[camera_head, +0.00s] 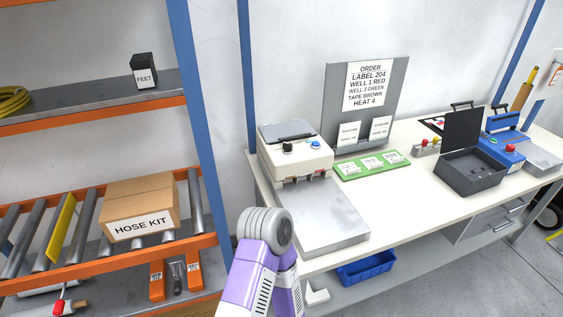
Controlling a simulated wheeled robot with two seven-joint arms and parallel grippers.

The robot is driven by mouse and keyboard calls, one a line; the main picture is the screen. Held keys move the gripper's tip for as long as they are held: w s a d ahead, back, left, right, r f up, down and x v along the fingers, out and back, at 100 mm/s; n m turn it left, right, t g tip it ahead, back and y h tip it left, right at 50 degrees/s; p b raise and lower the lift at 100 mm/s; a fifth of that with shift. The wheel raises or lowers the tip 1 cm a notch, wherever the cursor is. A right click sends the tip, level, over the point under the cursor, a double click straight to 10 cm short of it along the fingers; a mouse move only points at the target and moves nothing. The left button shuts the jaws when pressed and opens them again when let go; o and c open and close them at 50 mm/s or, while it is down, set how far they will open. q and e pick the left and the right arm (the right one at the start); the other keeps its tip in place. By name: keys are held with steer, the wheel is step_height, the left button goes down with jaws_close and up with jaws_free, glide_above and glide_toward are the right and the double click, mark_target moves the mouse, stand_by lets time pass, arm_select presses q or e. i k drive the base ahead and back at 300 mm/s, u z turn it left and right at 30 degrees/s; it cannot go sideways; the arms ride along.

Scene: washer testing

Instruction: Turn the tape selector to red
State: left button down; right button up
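No part reads clearly as a tape selector. A white machine (295,155) on the bench has a black knob (288,147) and a blue button (315,144) on its front. Farther right, a blue machine (504,152) carries a red knob or button (510,148). A small pale block (427,147) with red knobs stands between them. Which setting any knob points to is too small to tell. One of my purple arms rises at the bottom centre with a grey joint on top, in front of the bench's left end. Neither gripper is visible.
A grey plate (322,222) extends in front of the white machine. A green card strip (371,165), an open dark case (472,168) and an order board (335,90) occupy the bench (400,215). A shelf rack (190,90) with a HOSE KIT box (140,205) stands left.

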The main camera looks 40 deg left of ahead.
mark_target(287, 147)
steer(key=k, duration=0.55)
steer(key=u, duration=1)
steer(key=i, duration=1)
steer(key=z, duration=0.05)
steer(key=k, duration=0.5)
steer(key=z, duration=1.9)
steer(key=i, duration=0.95)
steer(key=u, duration=3)
